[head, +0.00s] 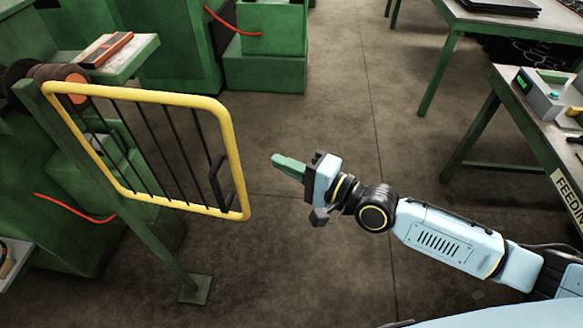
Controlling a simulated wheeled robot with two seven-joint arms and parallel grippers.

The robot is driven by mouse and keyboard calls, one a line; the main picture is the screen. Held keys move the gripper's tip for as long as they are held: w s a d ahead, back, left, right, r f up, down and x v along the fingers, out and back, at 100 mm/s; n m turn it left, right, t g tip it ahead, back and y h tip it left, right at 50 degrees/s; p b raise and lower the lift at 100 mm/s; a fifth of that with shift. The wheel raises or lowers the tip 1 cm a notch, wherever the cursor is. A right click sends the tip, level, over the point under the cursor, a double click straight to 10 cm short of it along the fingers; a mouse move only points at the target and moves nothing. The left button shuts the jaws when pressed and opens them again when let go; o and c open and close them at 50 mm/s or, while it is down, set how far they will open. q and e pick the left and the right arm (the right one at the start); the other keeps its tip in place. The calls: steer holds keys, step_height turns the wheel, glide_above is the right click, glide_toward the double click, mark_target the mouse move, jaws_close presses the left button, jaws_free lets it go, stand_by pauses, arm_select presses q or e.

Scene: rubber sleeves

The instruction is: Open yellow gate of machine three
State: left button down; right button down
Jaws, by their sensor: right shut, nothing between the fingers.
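The yellow gate (235,150) is a yellow tubular frame with dark vertical bars, at the left of the head view. It hangs on a green post (140,225) in front of a green machine. A dark handle (215,180) sits near its lower right corner. My right gripper (275,158) has green fingers, is shut and empty, and points left toward the gate. It is to the right of the gate's right edge, apart from it. My left gripper is not in view.
Green machines (265,75) stand at the back left. A work table (500,20) is at the back right, and another with a FEED label (568,195) is at the right edge. The grey floor (330,100) between them is clear.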

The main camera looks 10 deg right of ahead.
steer(key=a+p, duration=0.2)
steer(key=a, duration=0.4)
steer(key=shift+w, duration=0.25)
